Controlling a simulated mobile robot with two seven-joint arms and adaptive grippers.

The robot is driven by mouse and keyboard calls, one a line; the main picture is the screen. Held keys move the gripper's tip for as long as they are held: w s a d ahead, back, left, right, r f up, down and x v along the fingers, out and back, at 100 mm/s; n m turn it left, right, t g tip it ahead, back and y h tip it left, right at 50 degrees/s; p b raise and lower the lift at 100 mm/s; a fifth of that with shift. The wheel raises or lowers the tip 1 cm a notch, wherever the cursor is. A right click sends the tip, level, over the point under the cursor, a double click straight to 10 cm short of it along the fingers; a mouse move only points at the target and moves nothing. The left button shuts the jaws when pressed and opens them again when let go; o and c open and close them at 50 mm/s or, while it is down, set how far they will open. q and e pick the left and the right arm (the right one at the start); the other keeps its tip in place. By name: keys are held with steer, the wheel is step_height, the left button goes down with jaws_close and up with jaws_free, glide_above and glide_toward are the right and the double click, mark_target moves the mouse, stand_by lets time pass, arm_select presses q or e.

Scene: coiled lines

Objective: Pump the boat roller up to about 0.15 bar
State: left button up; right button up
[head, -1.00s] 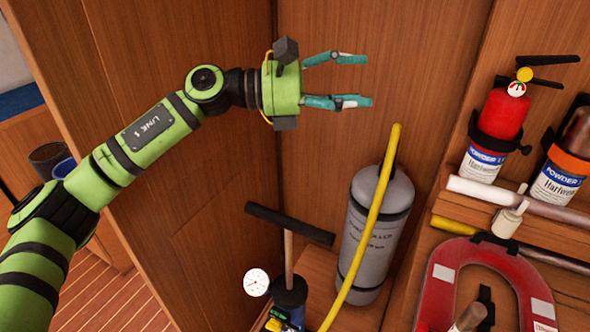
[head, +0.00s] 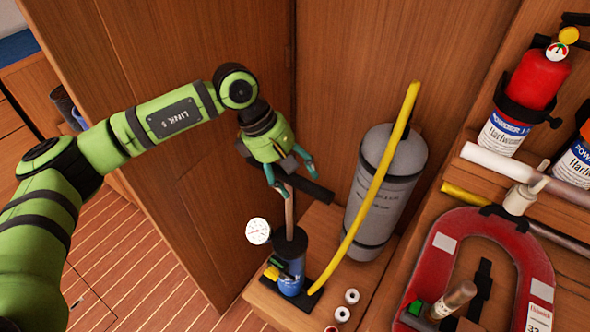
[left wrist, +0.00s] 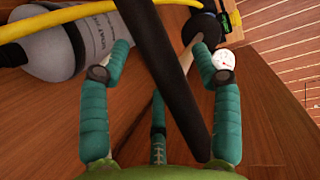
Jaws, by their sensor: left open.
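The hand pump stands upright on a wooden ledge, with a blue and black body (head: 291,262), a pale shaft (head: 290,208) and a black T-handle (head: 317,191). Its white gauge (head: 258,231) is too small to read; it also shows in the left wrist view (left wrist: 223,59). A grey cylinder with lettering (head: 388,190), possibly the boat roller, stands right of the pump. A yellow hose (head: 378,170) rises in front of it. My left gripper (head: 291,180) is open at the handle; in the left wrist view the black bar (left wrist: 170,75) crosses between its fingers. My right gripper is out of view.
A red horseshoe float (head: 440,262) and a red extinguisher (head: 530,85) are at the right. Two small white rolls (head: 347,304) lie on the ledge by the pump. A wooden panel (head: 200,130) stands close behind my left arm.

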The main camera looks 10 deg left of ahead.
arm_select(q)
steer(key=shift+d+f, duration=0.2)
steer(key=shift+f, duration=0.2)
jaws_close()
step_height(320, 180, down, 16)
steer(key=b, duration=1.7)
steer(key=shift+s+f, duration=0.1)
steer(key=shift+f, duration=0.1)
steer(key=shift+f+b, duration=0.55)
steer(key=shift+b, duration=0.05)
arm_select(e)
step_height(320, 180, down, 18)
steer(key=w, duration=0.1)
arm_select(q)
step_height(320, 180, down, 3)
steer(key=b, duration=0.2)
steer(key=shift+b, duration=0.4)
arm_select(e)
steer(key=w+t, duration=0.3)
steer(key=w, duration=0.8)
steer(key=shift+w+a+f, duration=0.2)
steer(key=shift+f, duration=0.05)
